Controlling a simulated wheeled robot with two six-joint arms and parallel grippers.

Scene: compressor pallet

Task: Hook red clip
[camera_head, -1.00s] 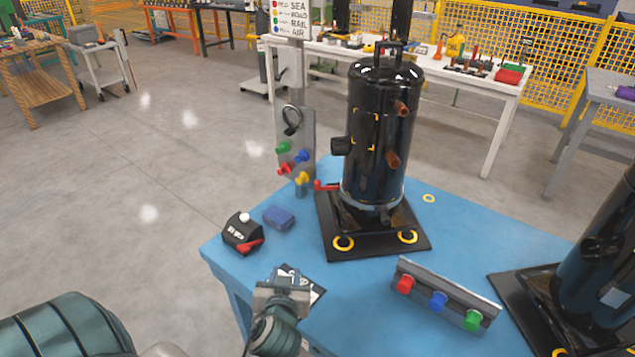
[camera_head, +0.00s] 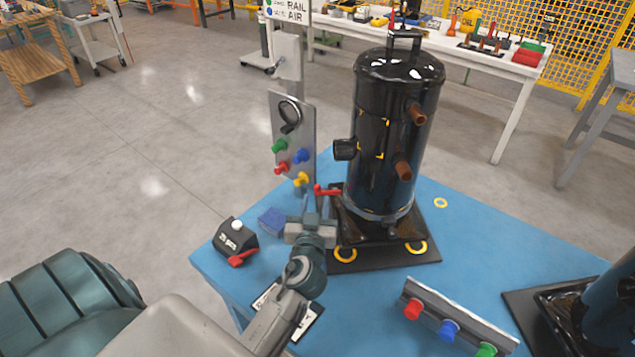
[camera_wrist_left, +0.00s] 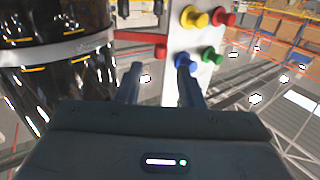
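A small red clip (camera_head: 327,190) juts from the left side of the black compressor (camera_head: 385,150), just above its base plate. In the left wrist view the red clip (camera_wrist_left: 140,38) shows as a red bar beyond the fingers, beside the compressor. My left gripper (camera_head: 317,208) is just in front of and below the clip in the head view. Its two fingers (camera_wrist_left: 160,80) stand apart with nothing seen between them. It appears apart from the clip. My right gripper is not in view.
The grey upright panel (camera_head: 292,130) with coloured knobs stands close behind the left gripper. A black box (camera_head: 235,238) with a red lever and a blue block (camera_head: 272,221) lie left of it. A rail (camera_head: 460,318) with coloured knobs and another compressor (camera_head: 590,310) are to the right.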

